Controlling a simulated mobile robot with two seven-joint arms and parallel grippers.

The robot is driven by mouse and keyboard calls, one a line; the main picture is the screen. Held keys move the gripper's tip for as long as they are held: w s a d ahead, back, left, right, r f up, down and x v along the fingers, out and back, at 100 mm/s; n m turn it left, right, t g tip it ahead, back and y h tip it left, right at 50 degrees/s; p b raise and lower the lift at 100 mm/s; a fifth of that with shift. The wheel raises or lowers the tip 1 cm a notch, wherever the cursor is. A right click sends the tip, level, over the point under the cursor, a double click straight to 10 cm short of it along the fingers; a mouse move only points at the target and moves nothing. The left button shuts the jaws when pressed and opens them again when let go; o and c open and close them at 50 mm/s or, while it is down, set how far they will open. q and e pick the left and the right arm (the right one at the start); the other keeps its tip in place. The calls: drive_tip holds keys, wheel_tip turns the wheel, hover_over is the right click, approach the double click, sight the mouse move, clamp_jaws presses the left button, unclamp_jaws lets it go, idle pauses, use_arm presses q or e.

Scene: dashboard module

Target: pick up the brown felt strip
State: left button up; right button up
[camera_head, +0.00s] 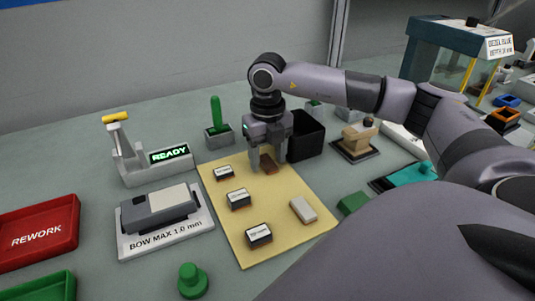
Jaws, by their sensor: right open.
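A small brown strip (268,163) lies at the far end of the yellow mat (283,218), and I take it for the brown felt strip. My right gripper (267,165) points down over it from behind. Its jaws are open, with one finger on each side of the strip. Whether the fingers touch the strip or the mat, I cannot tell. The gripper hides part of the strip. My left gripper is not in view.
Labelled blocks (238,199) and a pale block (303,209) lie on the mat. A black bin (306,135) stands close right of the gripper. A "READY" device (150,155), a gauge plate (165,225) and a red REWORK tray (40,228) stand left.

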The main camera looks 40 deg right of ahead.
clamp_jaws()
drive_tip(key=shift+r, duration=0.1)
wheel_tip(320, 180, up, 12)
drive_tip(key=r, duration=0.1)
wheel_tip(320, 180, up, 7)
drive_tip(key=p, duration=0.4)
hover_over(267, 161)
